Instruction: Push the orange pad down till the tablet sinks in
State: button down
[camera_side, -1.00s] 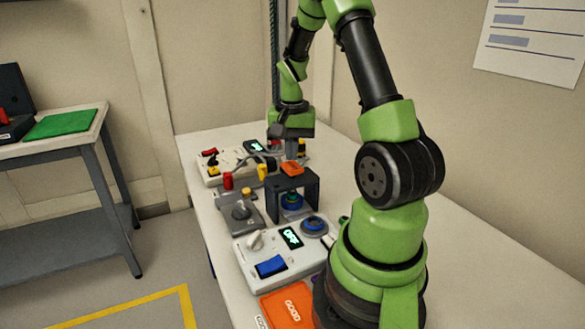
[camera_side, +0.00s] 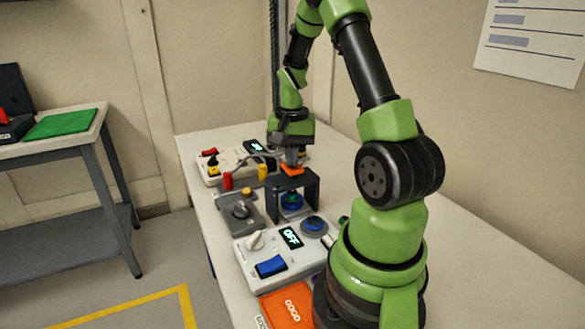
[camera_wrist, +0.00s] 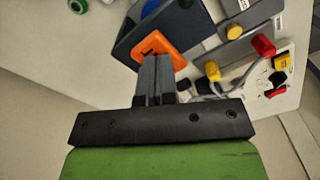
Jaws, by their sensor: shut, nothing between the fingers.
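The orange pad (camera_side: 291,170) sits on top of a dark arch-shaped frame (camera_side: 312,190). In the wrist view the pad (camera_wrist: 165,46) shows a dark mark. My gripper (camera_side: 292,160) is shut and empty, pointing down at the pad. Its fingertips (camera_wrist: 155,60) overlap the pad's near edge in the wrist view. They look at or very close to its top; whether they touch, I cannot tell. A round blue piece with a green part (camera_side: 292,201) stands under the arch; I cannot make out a separate tablet there.
A grey box with a knob (camera_side: 240,213) stands left of the arch. A white control box (camera_side: 285,262) with an OFF display and blue switch is in front. Behind is another white box (camera_side: 208,173) with red and yellow plugs. The table's right side is clear.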

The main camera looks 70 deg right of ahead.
jog(key=shift+f, duration=0.55)
dwell(0.4)
jog(key=shift+r, duration=3.55)
jog(key=shift+w+a+r, duration=0.1)
jog(key=shift+a+r, duration=0.15)
jog(key=a+r+n+t, duration=0.5)
jog(key=a+r, duration=0.4)
jog(key=a, duration=0.6)
jog(key=s+a+r+n+t+y, duration=0.2)
jog(key=s+a+n, duration=0.4)
jog(key=a, duration=0.3)
jog(key=shift+a+r, duration=0.3)
jog(key=shift+r, duration=0.1)
